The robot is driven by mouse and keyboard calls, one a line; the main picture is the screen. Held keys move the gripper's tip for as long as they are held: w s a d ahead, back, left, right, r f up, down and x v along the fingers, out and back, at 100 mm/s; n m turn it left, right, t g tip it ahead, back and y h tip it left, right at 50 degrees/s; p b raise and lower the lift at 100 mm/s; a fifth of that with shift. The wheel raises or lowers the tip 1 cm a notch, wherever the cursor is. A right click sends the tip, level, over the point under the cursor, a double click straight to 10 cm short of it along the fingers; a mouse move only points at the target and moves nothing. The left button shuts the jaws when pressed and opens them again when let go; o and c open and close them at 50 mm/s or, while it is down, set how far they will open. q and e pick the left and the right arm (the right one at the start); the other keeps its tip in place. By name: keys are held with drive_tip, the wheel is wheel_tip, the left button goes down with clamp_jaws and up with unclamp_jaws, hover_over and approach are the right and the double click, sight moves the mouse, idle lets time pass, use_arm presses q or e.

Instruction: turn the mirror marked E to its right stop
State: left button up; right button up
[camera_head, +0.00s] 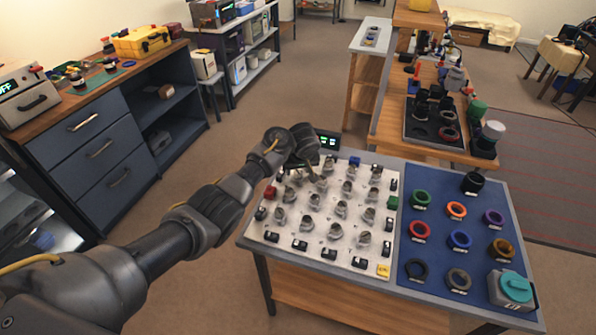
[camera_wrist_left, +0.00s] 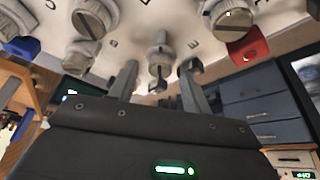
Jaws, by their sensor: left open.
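A white board (camera_head: 312,228) carries rows of grey knob-like mirror mounts, one of them at the middle (camera_head: 341,209). My left gripper (camera_head: 306,172) is over the board's far left part. In the left wrist view my left gripper (camera_wrist_left: 160,72) is open, with one mirror mount (camera_wrist_left: 158,50) seen between its two fingers. I cannot tell whether the fingers touch it. The mirror's stops cannot be made out. My right gripper is not in view.
Neighbouring mounts (camera_wrist_left: 95,18) stand close on both sides. A red block (camera_head: 270,192), a blue block (camera_head: 354,161), a green block (camera_head: 392,202) and a yellow block (camera_head: 383,271) sit at the board's edges. A blue mat (camera_head: 438,249) with coloured rings lies to the right.

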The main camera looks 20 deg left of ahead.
use_arm(q)
drive_tip(key=shift+w+a+f, duration=0.1)
drive_tip(key=shift+w+f, duration=0.1)
drive_tip(key=shift+f, duration=0.25)
drive_tip(key=shift+c, duration=0.2)
